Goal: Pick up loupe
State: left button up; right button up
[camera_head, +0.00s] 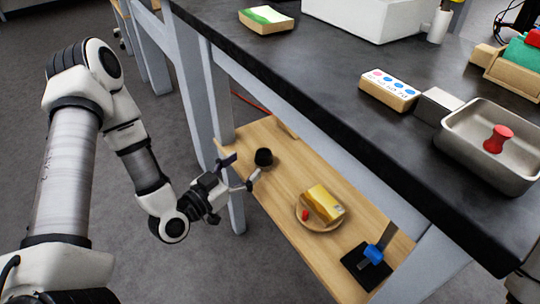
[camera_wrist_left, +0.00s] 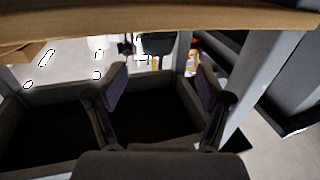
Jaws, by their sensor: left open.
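A small black round object (camera_head: 264,157), which looks like the loupe, stands on the left part of the wooden lower shelf (camera_head: 285,180). My left gripper (camera_head: 242,173) is open and empty at the shelf's left edge, just left of the black object and apart from it. In the left wrist view, the two spread fingers of the left gripper (camera_wrist_left: 163,82) have nothing between them. The shelf's edge (camera_wrist_left: 150,20) crosses the top there, and I cannot make out the loupe. My right gripper is out of view.
On the shelf, a wooden plate (camera_head: 317,227) holds a yellow block (camera_head: 324,202) and a small red item; a black stand with a blue part (camera_head: 374,254) is farther right. The dark worktop (camera_head: 310,75) overhangs the shelf. A grey table leg (camera_head: 199,105) rises near my left gripper.

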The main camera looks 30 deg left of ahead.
aim_at(257, 158)
pick_arm(q)
jog(key=b+x, duration=0.3)
jog(key=x, duration=0.4)
jog(key=shift+w+d+f+b, duration=0.15)
jog(key=shift+d+b, duration=0.1)
jog(key=shift+b, duration=0.05)
jog(key=shift+w, duration=0.1)
jog(key=c, duration=1.2)
